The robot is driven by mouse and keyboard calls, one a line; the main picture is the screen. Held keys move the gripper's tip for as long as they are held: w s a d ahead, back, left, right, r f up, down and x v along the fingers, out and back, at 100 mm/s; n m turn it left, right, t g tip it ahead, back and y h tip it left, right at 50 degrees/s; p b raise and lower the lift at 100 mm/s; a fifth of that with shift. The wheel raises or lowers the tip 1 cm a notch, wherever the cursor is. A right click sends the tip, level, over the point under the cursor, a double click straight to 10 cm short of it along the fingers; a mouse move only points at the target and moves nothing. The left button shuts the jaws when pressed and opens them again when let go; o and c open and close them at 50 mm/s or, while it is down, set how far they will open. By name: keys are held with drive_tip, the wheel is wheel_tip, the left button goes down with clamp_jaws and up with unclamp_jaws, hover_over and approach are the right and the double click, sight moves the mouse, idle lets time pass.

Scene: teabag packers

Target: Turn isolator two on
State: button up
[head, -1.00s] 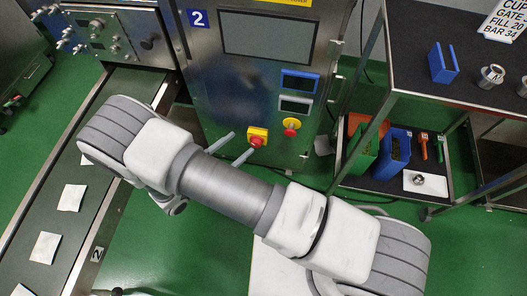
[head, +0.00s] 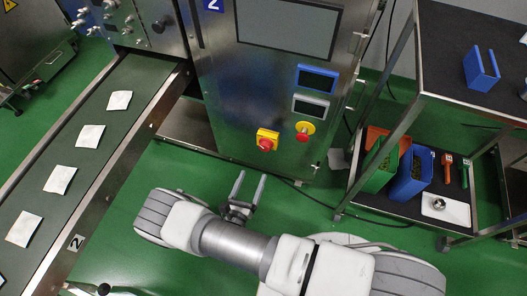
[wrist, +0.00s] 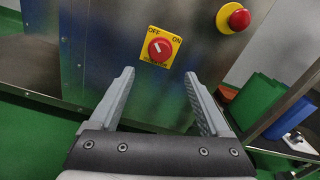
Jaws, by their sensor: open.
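Isolator two is a red rotary knob on a yellow plate (head: 267,140), low on the front of the steel machine marked 2. In the wrist view the isolator (wrist: 160,47) shows OFF at its upper left and ON at its upper right. The white mark on the knob appears to lean toward OFF. My gripper (head: 250,174) is open and empty, below the isolator in the head view and apart from it. In the wrist view the two fingers of my gripper (wrist: 160,74) point toward the panel, with the isolator between and beyond their tips.
A red emergency button on a yellow base (head: 304,131) sits right of the isolator; it also shows in the wrist view (wrist: 239,19). A conveyor (head: 125,150) with white teabags runs at left. A shelf trolley (head: 440,95) with bins stands at right.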

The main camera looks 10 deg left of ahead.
sight(264, 149)
drive_tip(key=w+b, duration=0.1)
drive_tip(key=w, duration=0.7)
drive_tip(key=w+d+b, duration=0.1)
drive_tip(key=w, duration=0.3)
drive_tip(key=shift+b, duration=0.3)
drive_tip(key=shift+c, duration=0.2)
drive_tip(key=shift+s, duration=0.1)
clamp_jaws()
